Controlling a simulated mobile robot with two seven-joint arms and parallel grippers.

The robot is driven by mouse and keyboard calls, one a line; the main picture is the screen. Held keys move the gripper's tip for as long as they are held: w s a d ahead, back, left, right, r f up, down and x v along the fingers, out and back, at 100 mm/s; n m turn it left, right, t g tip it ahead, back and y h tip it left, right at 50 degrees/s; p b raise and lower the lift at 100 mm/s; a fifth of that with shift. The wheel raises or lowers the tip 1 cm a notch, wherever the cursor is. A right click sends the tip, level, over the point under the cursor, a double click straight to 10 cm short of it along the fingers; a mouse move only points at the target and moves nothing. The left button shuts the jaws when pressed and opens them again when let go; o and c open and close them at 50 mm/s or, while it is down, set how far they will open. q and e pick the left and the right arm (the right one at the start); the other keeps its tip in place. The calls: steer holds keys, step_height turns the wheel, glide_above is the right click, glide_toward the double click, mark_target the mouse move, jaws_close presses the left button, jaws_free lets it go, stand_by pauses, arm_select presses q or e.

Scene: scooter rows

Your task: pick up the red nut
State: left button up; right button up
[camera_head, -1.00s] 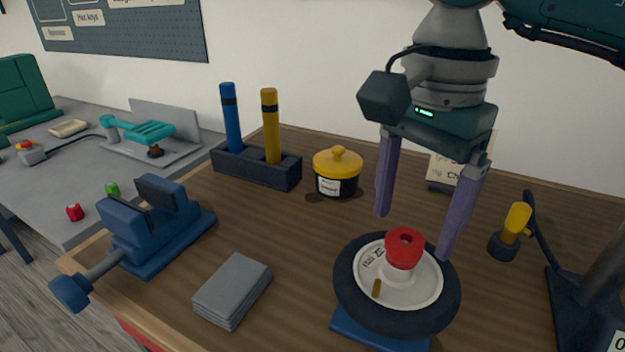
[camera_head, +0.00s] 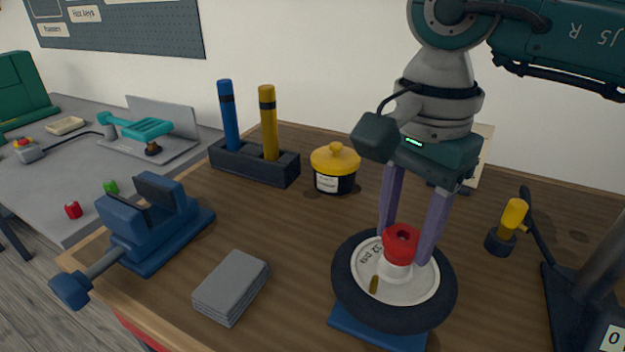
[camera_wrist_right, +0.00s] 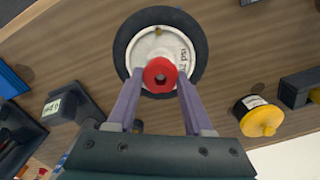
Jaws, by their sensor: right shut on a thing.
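The red nut (camera_head: 402,241) sits on the white hub of a black-tyred wheel (camera_head: 349,292), which lies flat on a blue stand. My right gripper (camera_head: 401,248) points down with its two purple fingers on either side of the nut, shut on it. The nut still appears to be on the hub. My left gripper is not in view.
Around the wheel stand a yellow-lidded pot (camera_head: 335,168), a grey stack of cloths (camera_head: 231,287), a blue vise (camera_head: 150,225), a holder with two tubes (camera_head: 255,163) and a yellow-topped tool (camera_head: 511,222). A small red piece (camera_head: 73,210) and green piece (camera_head: 111,187) lie on the grey bench.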

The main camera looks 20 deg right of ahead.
jaws_close()
steer(key=shift+r, duration=0.1)
step_height(320, 180, up, 15)
step_height(320, 180, up, 5)
glide_above(403, 237)
steer(key=shift+p, duration=0.4)
